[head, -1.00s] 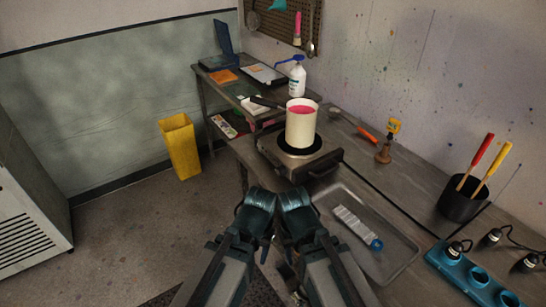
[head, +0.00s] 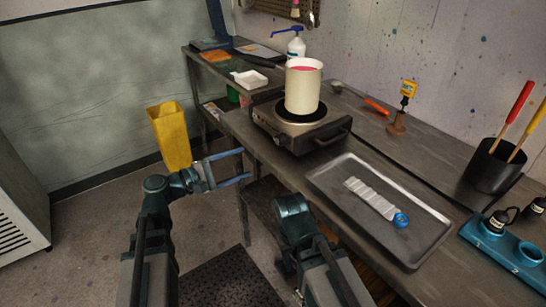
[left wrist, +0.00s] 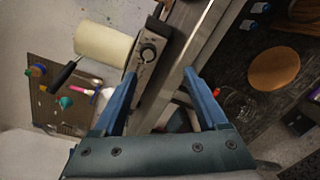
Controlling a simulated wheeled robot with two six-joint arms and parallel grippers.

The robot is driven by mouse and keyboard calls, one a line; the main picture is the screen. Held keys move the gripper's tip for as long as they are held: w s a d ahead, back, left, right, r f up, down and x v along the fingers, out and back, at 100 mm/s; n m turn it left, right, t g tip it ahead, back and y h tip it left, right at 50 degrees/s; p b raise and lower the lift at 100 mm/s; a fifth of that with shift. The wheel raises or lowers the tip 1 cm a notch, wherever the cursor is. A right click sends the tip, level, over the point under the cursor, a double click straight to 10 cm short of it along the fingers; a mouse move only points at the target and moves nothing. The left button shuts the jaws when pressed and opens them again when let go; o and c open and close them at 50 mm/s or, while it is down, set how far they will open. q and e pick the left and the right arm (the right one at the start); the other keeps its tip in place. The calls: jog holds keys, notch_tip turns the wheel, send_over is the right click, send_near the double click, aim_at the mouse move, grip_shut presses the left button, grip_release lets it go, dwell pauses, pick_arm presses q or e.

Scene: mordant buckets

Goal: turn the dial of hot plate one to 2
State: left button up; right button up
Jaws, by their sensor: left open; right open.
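Hot plate one (head: 328,130) appears to be the single hot plate at the bench edge; no number is readable on it. A cream pot (head: 303,92) with pink liquid stands on it. In the left wrist view, the black dial (left wrist: 148,53) shows on the hot plate's front panel (left wrist: 143,75); its setting is too small to read. My left gripper (head: 246,165) is open and empty, in front of and below the hot plate, apart from it. Its blue fingers (left wrist: 160,74) reach toward the panel. My right arm is low at the bench's front; its fingers are not clearly visible.
A metal tray (head: 420,248) with a pale strip lies right of the hot plate. A white bottle (head: 296,46) and a white dish (head: 249,79) stand behind. A yellow bin (head: 171,137) stands on the floor at left. A black tool pot (head: 490,170) is at right.

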aim_at(277, 142)
pick_arm(q)
jog(key=shift+n+t, duration=0.5)
jog(key=x, duration=0.8)
jog(key=w+r+x, duration=0.1)
jog(key=x, duration=0.4)
jog(key=shift+a, duration=0.35)
jog(key=shift+c, duration=0.2)
grip_shut()
